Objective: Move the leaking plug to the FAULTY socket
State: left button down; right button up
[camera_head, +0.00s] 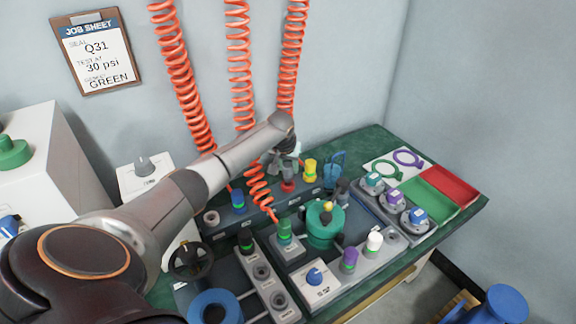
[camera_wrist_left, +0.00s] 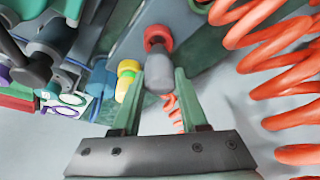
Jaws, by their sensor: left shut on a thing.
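My left gripper (camera_head: 284,165) reaches over the back manifold (camera_head: 262,208). It is shut on a grey plug (camera_wrist_left: 160,74), whose far end meets a red collar (camera_wrist_left: 158,38) in the left wrist view. The red collar also shows just below the gripper in the head view (camera_head: 288,186). The plug looks in line with the collar; I cannot tell whether it is seated. Other fittings on the manifold have a blue collar (camera_head: 238,199) and a yellow collar (camera_head: 310,170). No FAULTY label is readable. My right gripper is not in view.
Orange coiled hoses (camera_head: 238,60) hang close around my left arm. A job sheet (camera_head: 92,52) hangs on the wall.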

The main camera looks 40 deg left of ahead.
pick_arm(q)
jog(key=shift+f+b, duration=0.35)
jog(key=shift+f, duration=0.85)
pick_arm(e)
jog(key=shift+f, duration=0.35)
pick_arm(q)
jog(key=shift+c, duration=1.8)
grip_release()
jog(key=shift+r, duration=0.35)
jog(key=p+v, duration=0.2)
jog(key=v, duration=0.3)
jog(key=shift+s+d+r, duration=0.1)
jog(key=shift+s+r, duration=0.1)
jog(key=shift+r, duration=0.15)
jog(key=p+v, duration=0.1)
jog(key=v, duration=0.5)
jog(key=shift+p, duration=0.3)
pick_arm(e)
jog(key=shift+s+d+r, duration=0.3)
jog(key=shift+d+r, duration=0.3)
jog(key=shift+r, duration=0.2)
